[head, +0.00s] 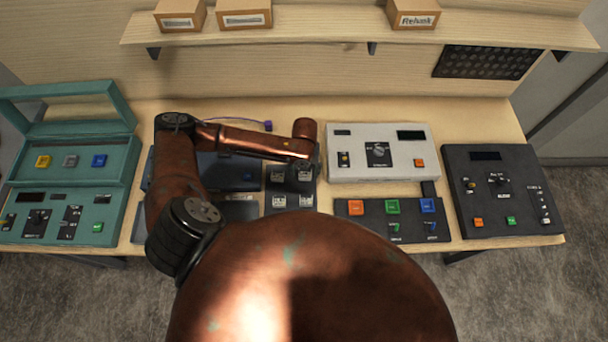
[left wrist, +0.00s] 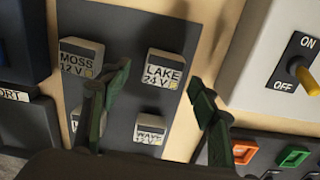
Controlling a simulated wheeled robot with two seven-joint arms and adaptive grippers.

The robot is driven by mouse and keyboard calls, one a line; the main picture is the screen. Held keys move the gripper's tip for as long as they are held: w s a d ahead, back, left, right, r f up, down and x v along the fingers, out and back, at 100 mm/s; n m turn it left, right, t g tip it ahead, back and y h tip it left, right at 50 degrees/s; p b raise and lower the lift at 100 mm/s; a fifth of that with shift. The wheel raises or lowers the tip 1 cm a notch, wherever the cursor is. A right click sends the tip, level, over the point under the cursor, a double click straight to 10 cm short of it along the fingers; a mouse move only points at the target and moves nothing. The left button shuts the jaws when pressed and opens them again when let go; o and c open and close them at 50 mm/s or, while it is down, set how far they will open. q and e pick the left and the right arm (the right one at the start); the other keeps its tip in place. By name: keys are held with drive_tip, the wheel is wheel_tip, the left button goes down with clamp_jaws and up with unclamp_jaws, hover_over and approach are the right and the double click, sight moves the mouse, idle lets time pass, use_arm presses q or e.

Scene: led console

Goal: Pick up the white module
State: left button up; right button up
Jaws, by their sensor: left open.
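Several small white modules with black labels sit on a dark panel (head: 291,188). In the left wrist view they are a module marked MOSS 12 V (left wrist: 80,60), one marked LAKE 24 V (left wrist: 164,68), one marked WAVE 12 V (left wrist: 150,130), and one partly hidden behind a finger. I cannot tell which one is the white module. My left gripper (left wrist: 158,85) is open and empty above the panel, its green fingers apart. The LAKE module shows between the fingertips in the picture, and the WAVE module lower between the fingers. My right gripper is not in view.
A white console (head: 350,165) with switches stands right of the panel. A dark button box (head: 375,222) lies in front of it, and a black console (head: 520,205) is at the right. A teal case (head: 125,170) is at the left. A shelf (head: 330,30) with boxes hangs behind.

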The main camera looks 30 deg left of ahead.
sight(306, 173)
use_arm(q)
drive_tip(key=f, duration=0.1)
drive_tip(key=w+f, duration=0.1)
drive_tip(key=shift+w+f, duration=0.25)
drive_tip(key=shift+f, duration=0.1)
drive_tip(key=shift+s+a, duration=0.1)
drive_tip(key=shift+s, duration=0.5)
drive_tip(key=shift+w+f, duration=0.1)
drive_tip(key=shift+w, duration=0.25)
drive_tip(key=c, duration=0.4)
drive_tip(key=shift+s, duration=0.2)
drive_tip(key=c, duration=0.3)
drive_tip(key=shift+c, duration=0.9)
drive_tip(key=shift+w, duration=0.1)
drive_tip(key=c, duration=0.3)
drive_tip(key=shift+c, duration=0.5)
drive_tip(key=shift+r, duration=0.2)
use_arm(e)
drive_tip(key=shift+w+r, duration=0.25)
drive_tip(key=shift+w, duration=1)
